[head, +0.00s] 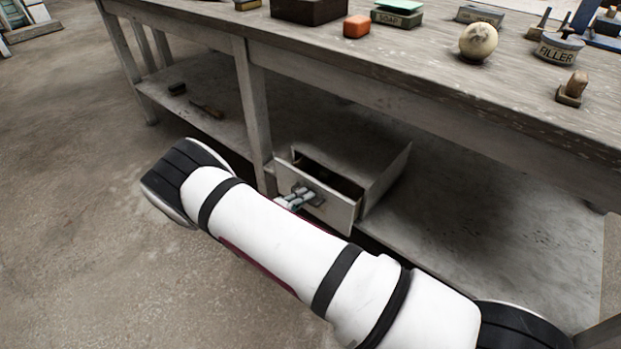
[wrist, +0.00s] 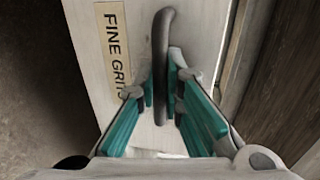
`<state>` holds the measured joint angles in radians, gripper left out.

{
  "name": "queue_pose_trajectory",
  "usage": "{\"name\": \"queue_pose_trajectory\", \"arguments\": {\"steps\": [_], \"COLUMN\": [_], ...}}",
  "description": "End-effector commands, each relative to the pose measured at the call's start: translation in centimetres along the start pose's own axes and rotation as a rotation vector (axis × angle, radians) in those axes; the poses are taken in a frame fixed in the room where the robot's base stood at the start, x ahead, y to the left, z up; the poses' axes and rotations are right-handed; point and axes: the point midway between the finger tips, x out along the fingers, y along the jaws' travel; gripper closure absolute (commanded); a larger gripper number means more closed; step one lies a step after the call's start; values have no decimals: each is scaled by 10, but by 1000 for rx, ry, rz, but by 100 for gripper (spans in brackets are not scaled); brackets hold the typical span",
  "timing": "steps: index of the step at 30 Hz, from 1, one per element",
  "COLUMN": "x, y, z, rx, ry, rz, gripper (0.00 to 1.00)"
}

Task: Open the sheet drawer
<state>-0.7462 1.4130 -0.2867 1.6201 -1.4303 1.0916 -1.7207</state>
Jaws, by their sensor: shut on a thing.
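The sheet drawer (head: 340,213) is a pale box under the workbench, and it stands partly pulled out, with its dark inside showing from above. In the wrist view its pale front (wrist: 209,30) carries a tan label (wrist: 115,45) reading "FINE GRIT", with the last part hidden by a finger. A dark bar handle (wrist: 162,50) is fixed on the front. My gripper (wrist: 163,88) has its teal-padded fingers on both sides of the handle and is shut on it. In the head view my gripper (head: 297,199) is small at the drawer front, partly hidden by my arm.
The workbench top (head: 420,60) holds an orange block (head: 357,26), a plaster sphere (head: 478,41), a filler tin (head: 558,50) and other small items. A lower shelf (head: 480,230) runs beside the drawer. A bench leg (head: 253,110) stands just left of the drawer. Open floor (head: 80,200) lies to the left.

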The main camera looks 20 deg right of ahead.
Motion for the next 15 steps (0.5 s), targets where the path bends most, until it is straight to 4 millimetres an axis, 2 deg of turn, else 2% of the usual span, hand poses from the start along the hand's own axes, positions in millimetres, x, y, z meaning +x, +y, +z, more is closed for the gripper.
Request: {"name": "queue_pose_trajectory", "arguments": {"steps": [1, 6, 15], "x": [-17, -59, -113], "y": [2, 13, 25], "z": [-2, -4, -5], "rx": [-4, -1, -1], "ry": [-6, -5, -1], "rz": [3, 2, 2], "gripper": [100, 100, 100]}}
